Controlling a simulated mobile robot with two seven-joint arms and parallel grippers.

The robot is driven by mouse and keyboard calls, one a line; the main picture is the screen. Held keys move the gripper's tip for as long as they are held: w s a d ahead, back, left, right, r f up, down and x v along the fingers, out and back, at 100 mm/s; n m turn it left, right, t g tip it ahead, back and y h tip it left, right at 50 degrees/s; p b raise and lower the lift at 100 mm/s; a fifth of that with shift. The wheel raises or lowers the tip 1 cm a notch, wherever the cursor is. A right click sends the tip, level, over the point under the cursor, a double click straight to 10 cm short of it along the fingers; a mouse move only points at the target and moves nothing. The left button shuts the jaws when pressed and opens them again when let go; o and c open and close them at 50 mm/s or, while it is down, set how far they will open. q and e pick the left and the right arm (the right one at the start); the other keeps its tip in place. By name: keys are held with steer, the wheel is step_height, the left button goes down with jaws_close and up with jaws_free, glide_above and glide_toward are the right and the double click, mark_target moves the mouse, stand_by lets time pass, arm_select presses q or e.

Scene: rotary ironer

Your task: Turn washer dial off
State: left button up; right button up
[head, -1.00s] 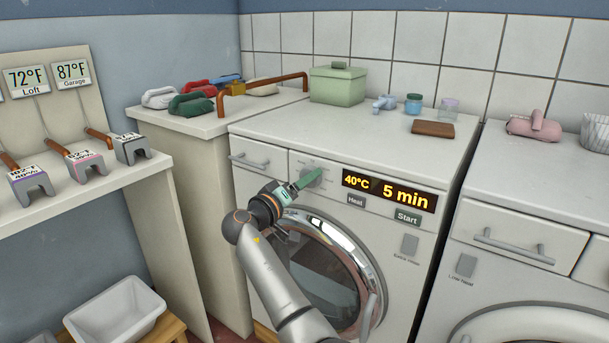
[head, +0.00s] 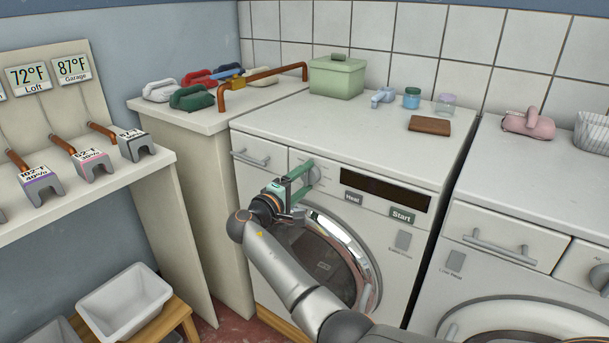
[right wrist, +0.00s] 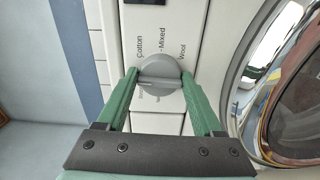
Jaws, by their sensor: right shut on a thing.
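The washer (head: 400,150) stands in the middle of the head view, with a round grey dial (head: 314,172) on its front panel. The labels Cotton, Mixed and Wool show around the dial; the dial's pointer line lies away from these words. The washer's display (head: 384,189) is dark. My left gripper is not in view.
The round door (head: 330,265) is below the dial. A Heat button (head: 353,197) and a Start button (head: 402,216) sit right of it. A green box (head: 337,78), jars and a brown wallet-like block (head: 430,125) stand on top. A second machine (head: 530,200) is at the right.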

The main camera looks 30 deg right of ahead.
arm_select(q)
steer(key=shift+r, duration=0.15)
arm_select(e)
steer(key=shift+n, duration=0.3)
steer(key=o, duration=1.4)
steer(key=shift+c, duration=0.2)
